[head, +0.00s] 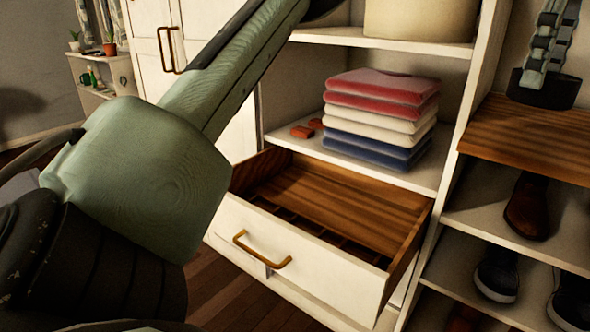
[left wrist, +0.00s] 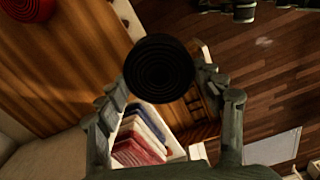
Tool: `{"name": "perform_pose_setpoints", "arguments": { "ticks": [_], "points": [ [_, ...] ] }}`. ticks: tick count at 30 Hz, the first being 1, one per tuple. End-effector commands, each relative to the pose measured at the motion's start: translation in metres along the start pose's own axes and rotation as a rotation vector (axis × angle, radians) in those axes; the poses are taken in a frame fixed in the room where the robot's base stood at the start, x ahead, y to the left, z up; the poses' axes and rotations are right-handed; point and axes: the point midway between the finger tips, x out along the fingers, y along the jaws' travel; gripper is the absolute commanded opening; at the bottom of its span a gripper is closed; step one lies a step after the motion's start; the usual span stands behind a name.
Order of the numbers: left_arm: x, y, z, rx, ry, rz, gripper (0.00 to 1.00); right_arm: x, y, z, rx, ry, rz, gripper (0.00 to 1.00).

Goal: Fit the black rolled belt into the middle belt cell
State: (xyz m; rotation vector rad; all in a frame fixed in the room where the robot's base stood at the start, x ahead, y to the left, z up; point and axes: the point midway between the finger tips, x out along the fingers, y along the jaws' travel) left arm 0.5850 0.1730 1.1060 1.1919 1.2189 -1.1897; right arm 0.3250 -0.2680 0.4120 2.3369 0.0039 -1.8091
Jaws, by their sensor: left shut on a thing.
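My left gripper (head: 548,62) points down at the upper right of the head view, shut on the black rolled belt (head: 545,92). In the left wrist view the black rolled belt (left wrist: 160,69) sits between the fingertips, its coiled face toward the camera. In the head view it is over the wooden top (head: 535,138); I cannot tell whether it touches it. The open drawer (head: 330,195) is lower left of the gripper. Narrow divided cells (head: 300,222) run along the inside of its front, partly hidden by the front panel. I cannot single out the middle cell. My right gripper is not in view.
Folded clothes (head: 380,115) are stacked on the shelf above the drawer, beside small orange-brown items (head: 304,130). Shoes (head: 497,272) stand on shelves at right. A red round object (left wrist: 28,8) lies at the wrist view's upper left. The drawer's wide rear part is empty.

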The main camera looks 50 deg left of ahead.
Motion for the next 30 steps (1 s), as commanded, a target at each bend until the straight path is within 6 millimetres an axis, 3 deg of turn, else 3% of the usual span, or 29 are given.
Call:
{"name": "perform_pose_setpoints", "arguments": {
  "ticks": [1,5,8,15,18,30],
  "points": [
    [0.017,-0.004,-0.002,0.061,0.002,-0.007,0.34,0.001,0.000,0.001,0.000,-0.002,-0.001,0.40],
    [0.053,-0.013,-0.003,0.222,0.000,-0.008,0.34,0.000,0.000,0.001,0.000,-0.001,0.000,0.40],
    [0.090,-0.023,-0.005,0.383,-0.001,-0.010,0.34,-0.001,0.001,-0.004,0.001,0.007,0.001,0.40],
    [0.201,-0.052,-0.008,0.879,-0.005,-0.010,0.34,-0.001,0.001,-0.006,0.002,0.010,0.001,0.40],
    [0.237,-0.061,-0.009,1.051,-0.004,-0.008,0.34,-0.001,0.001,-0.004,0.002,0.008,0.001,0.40],
    [0.325,-0.082,-0.011,1.463,-0.003,-0.004,0.34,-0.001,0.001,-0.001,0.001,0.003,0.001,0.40]
  ]
}}
